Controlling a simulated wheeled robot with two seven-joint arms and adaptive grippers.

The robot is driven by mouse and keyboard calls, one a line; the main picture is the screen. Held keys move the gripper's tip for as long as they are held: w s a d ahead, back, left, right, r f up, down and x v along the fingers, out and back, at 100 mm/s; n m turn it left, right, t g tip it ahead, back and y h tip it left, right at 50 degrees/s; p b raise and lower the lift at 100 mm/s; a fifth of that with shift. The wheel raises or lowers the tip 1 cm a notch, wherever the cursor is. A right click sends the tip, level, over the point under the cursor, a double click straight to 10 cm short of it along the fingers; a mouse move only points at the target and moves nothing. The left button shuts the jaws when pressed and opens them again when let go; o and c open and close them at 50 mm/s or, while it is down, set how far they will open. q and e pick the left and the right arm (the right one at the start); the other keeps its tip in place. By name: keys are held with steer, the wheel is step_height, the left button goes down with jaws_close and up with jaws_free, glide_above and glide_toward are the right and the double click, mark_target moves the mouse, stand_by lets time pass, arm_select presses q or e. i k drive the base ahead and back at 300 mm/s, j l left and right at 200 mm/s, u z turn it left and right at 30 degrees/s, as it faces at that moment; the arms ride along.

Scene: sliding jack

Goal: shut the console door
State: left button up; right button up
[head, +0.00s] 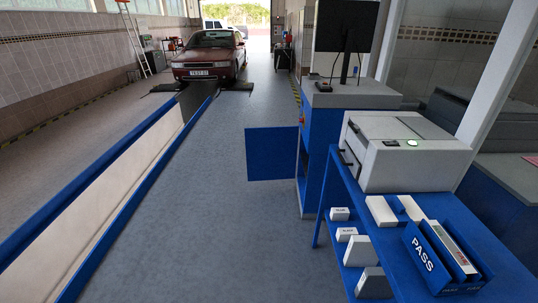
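The console (322,165) is a blue cabinet with a grey top, standing right of the middle in the head view. Its blue door (272,154) stands open, swung out to the left over the grey floor. The door's flat face is turned toward me. The inside of the console shows only as a narrow strip along its left side. Neither of my grippers is in view.
A blue table (405,270) in front of the console holds a grey printer-like machine (405,150), white boxes and a blue PASS tray (432,262). A blue-edged pit (115,200) runs along the left. The floor between is clear. A red car (208,55) stands far back.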

mark_target(271, 152)
steer(key=i+j+u, duration=0.1)
steer(key=i+j, duration=0.15)
steer(key=i, duration=0.15)
steer(key=i+j+u, duration=0.25)
steer(key=i+j, duration=0.2)
steer(key=i, duration=0.3)
steer(key=i+z, duration=0.1)
steer(key=i, duration=0.7)
steer(key=i+u, duration=0.4)
steer(key=i, duration=0.4)
steer(key=i+u, duration=0.3)
steer(key=i, duration=0.15)
steer(key=i+l+u, duration=0.1)
steer(key=i+u, duration=0.15)
steer(key=i, duration=0.2)
steer(key=i+u, duration=0.25)
steer(key=i, duration=0.75)
steer(key=i+z, duration=0.3)
steer(key=i, duration=0.2)
steer(key=i+j+z, duration=0.25)
steer(key=i, duration=0.2)
steer(key=i+z, duration=0.25)
steer(key=z, duration=0.2)
steer(key=i+z, duration=0.25)
steer(key=z, duration=0.2)
